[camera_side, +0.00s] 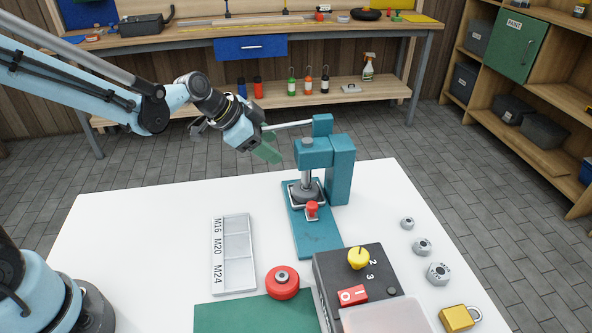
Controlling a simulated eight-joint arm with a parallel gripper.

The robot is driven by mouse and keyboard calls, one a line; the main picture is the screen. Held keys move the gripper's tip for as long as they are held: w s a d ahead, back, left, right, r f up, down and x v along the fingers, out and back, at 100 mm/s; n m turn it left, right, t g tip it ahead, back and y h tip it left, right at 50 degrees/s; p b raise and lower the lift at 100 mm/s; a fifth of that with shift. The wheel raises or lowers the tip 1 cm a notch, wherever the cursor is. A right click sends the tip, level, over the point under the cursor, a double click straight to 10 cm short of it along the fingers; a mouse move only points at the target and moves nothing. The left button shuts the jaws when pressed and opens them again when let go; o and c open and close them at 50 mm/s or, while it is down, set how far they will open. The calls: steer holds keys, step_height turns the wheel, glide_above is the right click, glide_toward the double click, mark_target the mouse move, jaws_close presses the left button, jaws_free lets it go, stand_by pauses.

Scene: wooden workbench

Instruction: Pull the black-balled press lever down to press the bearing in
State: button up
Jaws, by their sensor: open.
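The teal arbor press (341,170) stands on the white table with its ram lowered toward a dark grey round part (302,193) on its base. Its pale lever rod (292,125) sticks out to the left from the top block, nearly level and dipping slightly at its outer end. My gripper (268,143) is at the outer end of this lever, left of the press, with its jaws open. The black ball is not clearly visible; the gripper hides that end. I cannot tell whether the fingers touch the lever.
A red knob (312,208) stands at the front of the press base. A labelled tray (234,254), a red round part (283,282), a black control box (357,279), several nuts and a yellow padlock (459,318) lie on the table.

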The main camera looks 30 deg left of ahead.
steer(key=v, duration=1.2)
steer(key=shift+s, duration=0.1)
steer(key=s+a+f+n+y, duration=0.1)
steer(key=s+f+n+y, duration=0.3)
steer(key=s+n, duration=0.6)
steer(key=w+d+r+m+g+y, duration=0.1)
steer(key=w+d+r+m+g, duration=0.2)
steer(key=w+r+m, duration=0.35)
steer(key=w+d+r+m+g, duration=0.2)
steer(key=w+d+r+m, duration=0.15)
steer(key=w+r, duration=0.55)
steer(key=shift+m, duration=0.4)
steer(key=x, duration=1.1)
steer(key=shift+s+a+f, duration=0.1)
steer(key=shift+a+f, duration=0.1)
steer(key=shift+f, duration=0.15)
steer(key=shift+c, duration=0.3)
jaws_close()
